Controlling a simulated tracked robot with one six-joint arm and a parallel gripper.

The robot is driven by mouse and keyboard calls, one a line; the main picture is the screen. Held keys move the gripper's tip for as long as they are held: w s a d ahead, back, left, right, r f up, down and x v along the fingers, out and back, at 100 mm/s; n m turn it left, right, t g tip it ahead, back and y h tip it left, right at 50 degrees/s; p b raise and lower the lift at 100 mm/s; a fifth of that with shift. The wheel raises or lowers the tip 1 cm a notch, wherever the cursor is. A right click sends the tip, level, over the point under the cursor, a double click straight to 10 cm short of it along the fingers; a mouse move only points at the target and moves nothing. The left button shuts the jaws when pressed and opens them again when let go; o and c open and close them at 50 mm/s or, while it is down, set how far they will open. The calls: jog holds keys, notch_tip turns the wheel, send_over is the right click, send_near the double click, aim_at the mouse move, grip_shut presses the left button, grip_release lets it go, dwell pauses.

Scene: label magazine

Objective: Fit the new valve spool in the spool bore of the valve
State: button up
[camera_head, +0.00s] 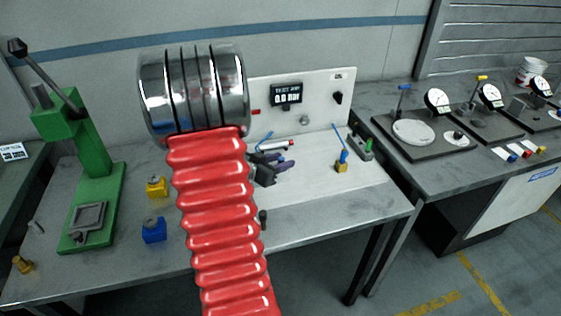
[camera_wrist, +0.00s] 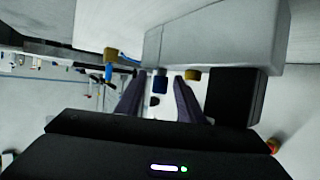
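My gripper (camera_wrist: 159,75) shows in the wrist view with two purple fingers spread apart. No part is visibly clamped between them; a small dark spot lies in the gap. Beyond the fingertips is a large grey block (camera_wrist: 215,35) with a blue cylinder (camera_wrist: 160,80) and a brownish-yellow one (camera_wrist: 193,74) on its edge; it may be the valve, but I cannot tell. In the head view my gripper (camera_head: 285,166) points right above the bench, partly behind my red arm. I cannot clearly identify the valve spool or the bore.
A green press (camera_head: 92,185) stands at the left of the bench. A yellow block (camera_head: 157,187) and a blue block (camera_head: 153,230) sit left of my arm. A yellow-based fitting (camera_head: 341,166) stands right, before a white test panel (camera_head: 325,95).

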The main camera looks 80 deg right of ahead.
jog(key=shift+o, duration=0.3)
jog(key=shift+a, duration=0.1)
jog(key=v, duration=1.3)
jog(key=shift+a+r, duration=0.15)
jog(key=shift+a, duration=0.15)
jog(key=shift+w, duration=0.2)
dwell(0.5)
